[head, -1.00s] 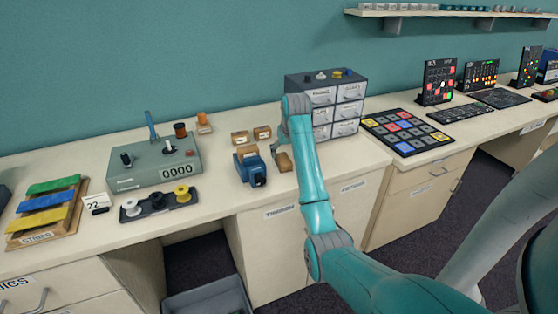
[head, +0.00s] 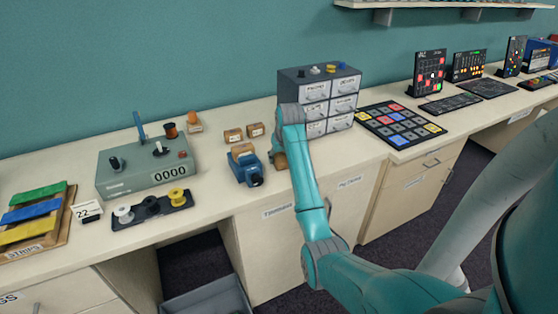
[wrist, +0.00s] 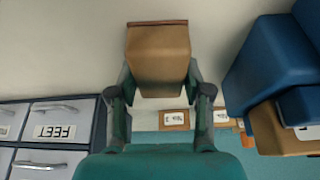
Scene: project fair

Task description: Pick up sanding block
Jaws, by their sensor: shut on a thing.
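The sanding block is a tan block (wrist: 158,55) with a reddish-brown strip along its far edge in the wrist view. My gripper (wrist: 160,78) has one finger against each side of it, shut on it. In the head view, the block (head: 280,160) shows as a small brown patch beside my gripper, mostly hidden by my arm. It is right of the blue device, close to the counter. I cannot tell whether it touches the counter.
A blue device (head: 249,170) with a tan block stands just left of my gripper. Two small brown boxes (head: 233,135) (head: 255,130) sit behind. A grey drawer cabinet (head: 318,73) stands close behind my arm. A control box (head: 130,178) is at left. Counter front is clear.

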